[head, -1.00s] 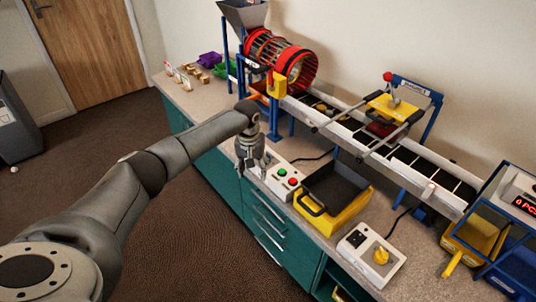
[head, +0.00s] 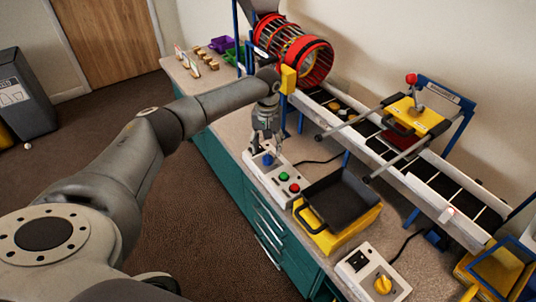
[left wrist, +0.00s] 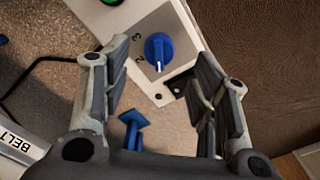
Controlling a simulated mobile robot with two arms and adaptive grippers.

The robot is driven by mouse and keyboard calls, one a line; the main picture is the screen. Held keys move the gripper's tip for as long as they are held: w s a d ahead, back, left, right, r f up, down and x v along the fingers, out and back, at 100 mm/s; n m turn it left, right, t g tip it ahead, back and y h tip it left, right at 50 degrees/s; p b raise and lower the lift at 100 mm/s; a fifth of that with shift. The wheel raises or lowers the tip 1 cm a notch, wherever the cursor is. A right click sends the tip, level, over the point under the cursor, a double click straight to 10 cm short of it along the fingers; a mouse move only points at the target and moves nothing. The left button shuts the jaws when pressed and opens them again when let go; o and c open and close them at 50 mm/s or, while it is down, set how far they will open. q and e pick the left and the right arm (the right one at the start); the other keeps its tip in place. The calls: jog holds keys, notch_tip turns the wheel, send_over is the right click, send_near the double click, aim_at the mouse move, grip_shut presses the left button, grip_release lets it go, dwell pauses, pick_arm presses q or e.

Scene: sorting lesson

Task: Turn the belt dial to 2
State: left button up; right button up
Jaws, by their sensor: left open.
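A blue dial (left wrist: 158,50) sits on a grey plate at one end of a white control box (head: 256,179). In the left wrist view its white pointer line faces down in the picture, and small digits are printed to its left. In the head view the dial (head: 268,159) shows just below my left gripper (head: 266,146). That gripper is open, with its fingers on either side of the dial in the wrist view. I cannot tell whether they touch it. My right gripper is not in view.
Green (head: 284,177) and red (head: 294,188) buttons are on the same box. A yellow tray stand (head: 335,237) with a dark pan stands to its right. A second box with a yellow knob (head: 383,285) is in front. The conveyor (head: 425,180) runs behind.

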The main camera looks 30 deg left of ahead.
aim_at(267, 155)
pick_arm(q)
notch_tip(267, 155, down, 3)
jog(key=shift+w+f, duration=0.1)
jog(key=shift+f, duration=1)
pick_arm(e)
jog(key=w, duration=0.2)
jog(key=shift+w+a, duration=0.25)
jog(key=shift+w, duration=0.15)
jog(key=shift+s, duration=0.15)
pick_arm(q)
jog(key=c, duration=1)
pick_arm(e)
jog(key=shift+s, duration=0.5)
